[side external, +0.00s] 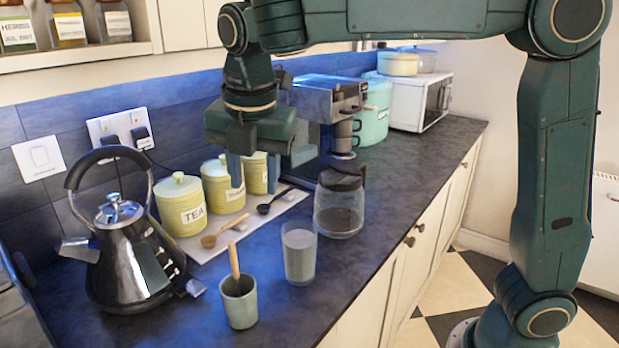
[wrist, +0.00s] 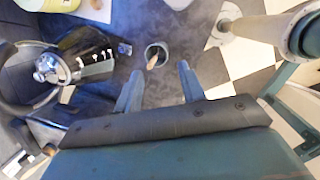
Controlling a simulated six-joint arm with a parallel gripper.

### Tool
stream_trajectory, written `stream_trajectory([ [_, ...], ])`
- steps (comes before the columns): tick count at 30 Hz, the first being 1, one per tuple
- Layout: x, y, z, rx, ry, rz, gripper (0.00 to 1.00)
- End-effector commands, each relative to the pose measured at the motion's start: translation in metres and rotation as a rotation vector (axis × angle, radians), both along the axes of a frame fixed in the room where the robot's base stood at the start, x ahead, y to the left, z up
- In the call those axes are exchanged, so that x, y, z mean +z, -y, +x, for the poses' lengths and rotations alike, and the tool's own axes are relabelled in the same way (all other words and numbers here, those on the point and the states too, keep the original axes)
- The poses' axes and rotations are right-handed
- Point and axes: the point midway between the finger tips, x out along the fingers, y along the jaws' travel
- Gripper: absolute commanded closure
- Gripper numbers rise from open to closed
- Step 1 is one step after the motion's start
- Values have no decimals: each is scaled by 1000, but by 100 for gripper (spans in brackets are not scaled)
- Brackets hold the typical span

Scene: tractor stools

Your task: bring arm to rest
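My gripper (side external: 254,174) hangs pointing down above the dark worktop (side external: 376,212), in front of the yellow canisters in the side external view. Its two blue-grey fingers are apart, with nothing between them. In the wrist view my gripper (wrist: 159,82) also shows its fingers spread and empty. Beyond the fingertips there is a small grey-green cup (wrist: 163,46) with a wooden-handled tool in it. The same cup (side external: 239,305) stands upright at the worktop's front in the side external view, apart from my gripper.
A black and steel kettle (side external: 128,250) stands left. Yellow canisters (side external: 181,208) and two spoons (side external: 222,232) are on a pale board. A grey tumbler (side external: 299,256) and glass coffee pot (side external: 339,207) stand near the front edge. A coffee machine (side external: 322,92) is close behind my gripper.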

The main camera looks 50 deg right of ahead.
Motion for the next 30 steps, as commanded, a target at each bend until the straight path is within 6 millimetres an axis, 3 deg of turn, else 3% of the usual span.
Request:
stream_trajectory([
  [6, 11, 46, -24, -290, 80, 68, 60],
  [15, 13, 93, -64, -687, 178, 186, 60],
  [30, -10, 141, -143, -1346, 295, 444, 60],
])
